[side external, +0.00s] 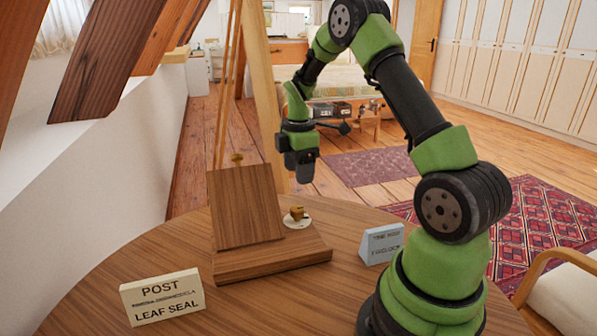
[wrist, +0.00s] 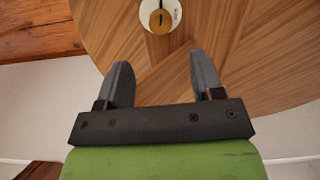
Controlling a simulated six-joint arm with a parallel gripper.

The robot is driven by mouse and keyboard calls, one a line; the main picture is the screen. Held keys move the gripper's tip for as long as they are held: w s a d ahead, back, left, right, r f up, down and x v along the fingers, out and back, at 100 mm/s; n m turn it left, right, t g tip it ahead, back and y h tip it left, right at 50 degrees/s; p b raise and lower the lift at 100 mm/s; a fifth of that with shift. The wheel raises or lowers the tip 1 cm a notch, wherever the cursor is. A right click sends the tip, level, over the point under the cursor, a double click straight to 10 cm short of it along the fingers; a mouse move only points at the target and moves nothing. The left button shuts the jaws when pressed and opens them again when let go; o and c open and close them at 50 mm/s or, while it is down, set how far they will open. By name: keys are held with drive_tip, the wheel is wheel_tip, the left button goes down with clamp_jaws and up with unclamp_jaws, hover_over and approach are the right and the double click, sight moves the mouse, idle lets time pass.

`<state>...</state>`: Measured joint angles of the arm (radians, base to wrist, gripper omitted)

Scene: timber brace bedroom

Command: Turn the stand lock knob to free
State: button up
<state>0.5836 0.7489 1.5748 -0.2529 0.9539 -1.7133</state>
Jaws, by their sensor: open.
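The lock knob (side external: 297,213) is a small brass-coloured piece on a pale round plate (side external: 298,223), at the right of the wooden stand (side external: 247,208). In the wrist view the knob (wrist: 160,20) shows at the top, with a dark line on it and its pale plate (wrist: 146,12) around it. Small marks on the plate are too small to read. My gripper (side external: 303,170) hangs above and behind the knob, apart from it. In the wrist view my gripper (wrist: 163,78) is open and empty, its fingers pointing toward the knob.
The stand has a sloping board and a brass piece (side external: 237,158) at its top. A white sign (side external: 161,297) reading "POST" and "LEAF SEAL" stands at the front left of the round table (side external: 240,310). A blue-grey sign (side external: 381,243) stands between the stand and my base.

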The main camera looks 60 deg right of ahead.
sight(297, 209)
wheel_tip(297, 209, down, 10)
drive_tip(key=m+y, duration=0.1)
drive_tip(key=m, duration=0.9)
drive_tip(key=m+y, duration=0.1)
drive_tip(key=m, duration=0.9)
drive_tip(key=m+t+y, duration=0.1)
drive_tip(key=m+y, duration=0.1)
drive_tip(key=m, duration=0.8)
drive_tip(key=shift+w+a+m, duration=0.1)
drive_tip(key=shift+m, duration=0.3)
drive_tip(key=shift+r, duration=0.1)
